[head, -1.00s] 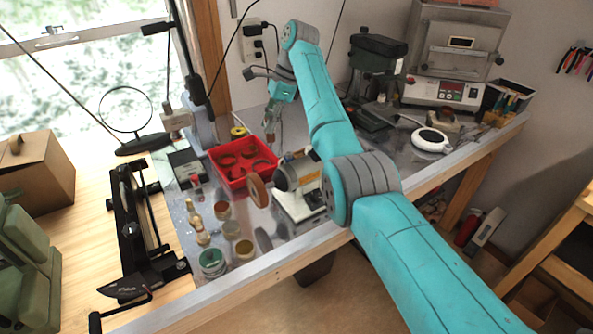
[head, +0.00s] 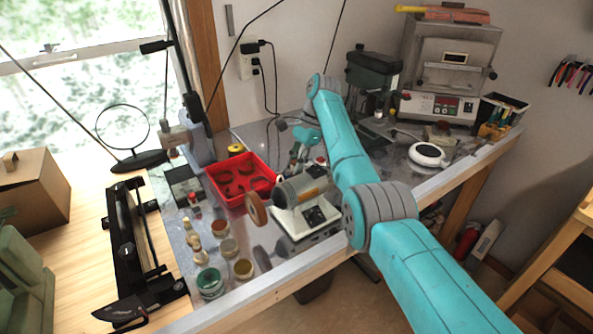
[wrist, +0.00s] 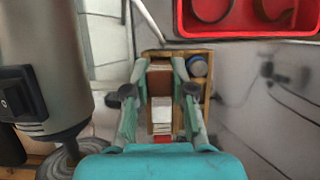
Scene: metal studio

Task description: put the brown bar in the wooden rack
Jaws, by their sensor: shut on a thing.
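In the wrist view, my gripper (wrist: 160,66) is shut on the brown bar (wrist: 160,83), a small brown block between the fingertips. The wooden rack (wrist: 207,96) lies directly below, seen from above. It has narrow compartments. White pieces (wrist: 161,118) and a reddish piece stand in its middle column, and a round blue-topped thing (wrist: 197,67) in its right part. I cannot tell whether the bar is above the rack or inside its compartment. In the head view, my gripper (head: 297,152) is behind the grey motor, which hides most of the rack.
The grey bench motor (head: 302,187) with its brown wheel stands close to my gripper; it fills the left of the wrist view (wrist: 42,65). A red tray (head: 243,179) with dark rings lies beside the rack. Small jars (head: 210,281) stand near the front-left bench edge.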

